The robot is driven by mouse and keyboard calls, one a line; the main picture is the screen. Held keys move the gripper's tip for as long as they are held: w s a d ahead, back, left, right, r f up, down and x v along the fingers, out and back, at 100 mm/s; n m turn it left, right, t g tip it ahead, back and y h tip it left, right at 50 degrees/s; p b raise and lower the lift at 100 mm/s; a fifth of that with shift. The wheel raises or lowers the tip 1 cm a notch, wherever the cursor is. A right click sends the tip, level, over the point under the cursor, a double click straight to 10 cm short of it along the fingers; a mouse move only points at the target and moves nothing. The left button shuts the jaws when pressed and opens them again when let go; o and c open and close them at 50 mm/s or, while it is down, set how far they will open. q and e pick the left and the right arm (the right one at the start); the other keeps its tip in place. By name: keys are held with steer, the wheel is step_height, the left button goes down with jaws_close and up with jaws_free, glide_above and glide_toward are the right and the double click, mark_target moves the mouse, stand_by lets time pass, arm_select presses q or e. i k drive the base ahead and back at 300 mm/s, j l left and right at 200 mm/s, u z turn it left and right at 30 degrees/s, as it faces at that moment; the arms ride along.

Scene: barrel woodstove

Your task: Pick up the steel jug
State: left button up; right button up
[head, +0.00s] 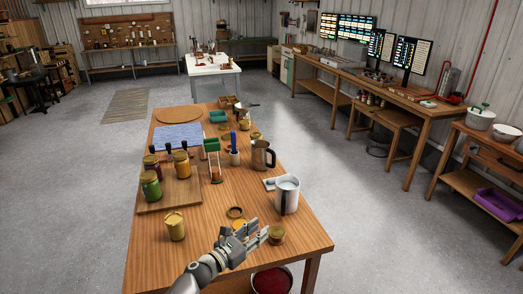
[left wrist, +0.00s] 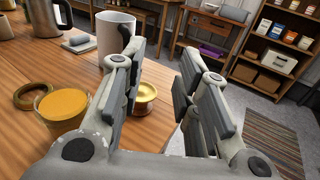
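A steel jug (head: 262,156) with a dark handle stands upright on the wooden table, right of the middle. It shows in part at the top left of the left wrist view (left wrist: 45,17). A larger pale jug or mug (head: 287,196) stands nearer the table's right edge; in the left wrist view it looks white with a dark handle (left wrist: 112,34). My left gripper (head: 258,232) is over the table's near end, short of both vessels. Its fingers (left wrist: 162,75) are spread with nothing held between them. My right gripper is in neither view.
A small gold tin (head: 276,236) and a yellow-topped jar (left wrist: 62,108) are close to my left gripper. A yellow jar (head: 175,227) stands to the left. Several jars sit on a board (head: 183,197). A red-filled bucket (head: 271,281) is below the near edge.

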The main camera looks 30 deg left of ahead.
mark_target(260, 149)
steer(key=i+j, duration=1.2)
steer(key=i, duration=0.15)
